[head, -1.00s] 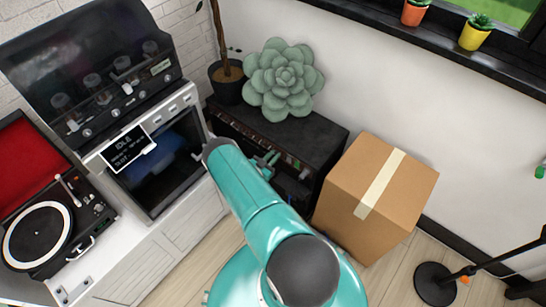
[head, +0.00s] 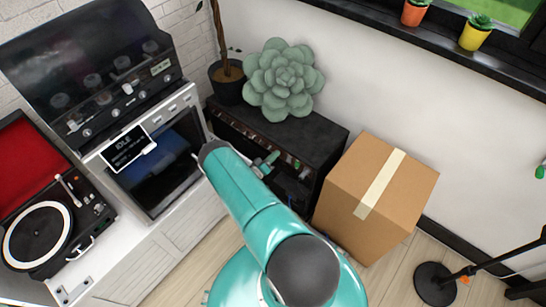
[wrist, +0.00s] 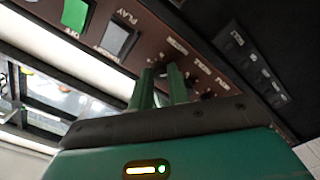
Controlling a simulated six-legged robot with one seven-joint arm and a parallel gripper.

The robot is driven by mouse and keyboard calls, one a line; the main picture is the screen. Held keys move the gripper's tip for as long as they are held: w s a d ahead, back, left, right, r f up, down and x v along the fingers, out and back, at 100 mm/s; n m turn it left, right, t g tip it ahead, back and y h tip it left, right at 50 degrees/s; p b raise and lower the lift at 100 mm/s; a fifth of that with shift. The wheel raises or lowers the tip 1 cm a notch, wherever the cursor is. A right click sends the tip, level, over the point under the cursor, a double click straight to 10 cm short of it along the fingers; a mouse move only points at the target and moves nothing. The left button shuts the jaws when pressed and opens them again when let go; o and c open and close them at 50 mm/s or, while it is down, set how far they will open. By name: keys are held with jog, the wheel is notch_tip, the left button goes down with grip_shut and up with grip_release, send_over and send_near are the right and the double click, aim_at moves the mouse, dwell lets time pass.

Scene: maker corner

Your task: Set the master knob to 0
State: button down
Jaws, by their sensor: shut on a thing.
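The dark amplifier cabinet (head: 318,142) stands against the wall, its brown front panel carrying a row of small controls. In the wrist view the brown panel (wrist: 152,38) appears upside down, with small printed labels, one of which seems to read MASTER. My gripper (wrist: 162,72) has both green fingers against the panel beside that label, shut on a small knob that the fingers almost wholly hide. I take it for the master knob; its pointer and setting cannot be read. In the head view my gripper (head: 270,159) is at the cabinet's front, partly behind my arm.
A green square button (wrist: 75,14) and a grey one (wrist: 117,40) sit on the panel near the fingers. A cardboard box (head: 375,195) stands close right of the cabinet. A succulent (head: 284,80) sits on top. An oven-like machine (head: 160,165) is at left.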

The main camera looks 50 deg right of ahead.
jog(key=shift+n, duration=0.9)
jog(key=c, duration=1.3)
grip_release()
jog(key=shift+c, duration=0.2)
jog(key=shift+a, duration=0.15)
jog(key=s+a, duration=0.1)
jog(key=a, duration=1.2)
jog(key=shift+a, duration=0.3)
jog(key=shift+s, duration=0.1)
